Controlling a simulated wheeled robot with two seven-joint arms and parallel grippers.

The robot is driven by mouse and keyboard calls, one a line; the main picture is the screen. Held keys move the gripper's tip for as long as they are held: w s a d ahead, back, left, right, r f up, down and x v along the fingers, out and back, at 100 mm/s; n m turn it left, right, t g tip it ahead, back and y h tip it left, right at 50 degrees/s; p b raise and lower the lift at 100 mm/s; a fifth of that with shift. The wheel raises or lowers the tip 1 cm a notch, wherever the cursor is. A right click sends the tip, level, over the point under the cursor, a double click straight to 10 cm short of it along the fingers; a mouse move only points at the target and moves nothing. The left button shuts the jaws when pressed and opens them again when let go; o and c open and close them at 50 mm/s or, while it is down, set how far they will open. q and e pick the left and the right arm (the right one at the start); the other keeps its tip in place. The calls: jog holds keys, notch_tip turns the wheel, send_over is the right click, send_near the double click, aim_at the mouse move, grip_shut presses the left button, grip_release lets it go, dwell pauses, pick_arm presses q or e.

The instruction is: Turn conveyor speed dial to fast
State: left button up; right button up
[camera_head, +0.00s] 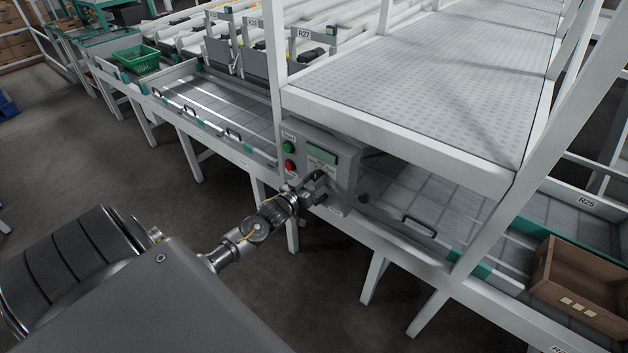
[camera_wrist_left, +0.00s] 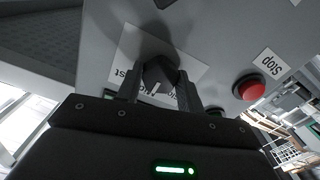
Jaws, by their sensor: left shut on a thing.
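The speed dial (camera_wrist_left: 158,74) is a black knob with a pale pointer line, on a white label plate (camera_wrist_left: 128,47) of the grey control box (camera_head: 344,160). In the left wrist view, my left gripper (camera_wrist_left: 160,92) has one finger on each side of the knob and is shut on it. In the head view, the left gripper (camera_head: 316,190) reaches the lower part of the box front and hides the dial. The label's words are upside down and partly covered in the wrist view. My right gripper is in neither view.
A green start button (camera_head: 288,147) and a red stop button (camera_head: 289,166) sit left of the dial; the red stop button also shows close by in the wrist view (camera_wrist_left: 249,87). A small display (camera_head: 322,155) is above. Conveyor frames surround the box. A cardboard box (camera_head: 570,290) stands right.

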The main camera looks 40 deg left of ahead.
pick_arm(q)
jog(key=shift+m, duration=0.4)
jog(key=m, duration=0.4)
jog(key=shift+p, duration=0.3)
jog(key=m, duration=0.5)
dwell(0.4)
jog(key=o, duration=1)
jog(key=s, duration=1)
jog(key=shift+s+b, duration=0.35)
jog(key=shift+s, duration=0.05)
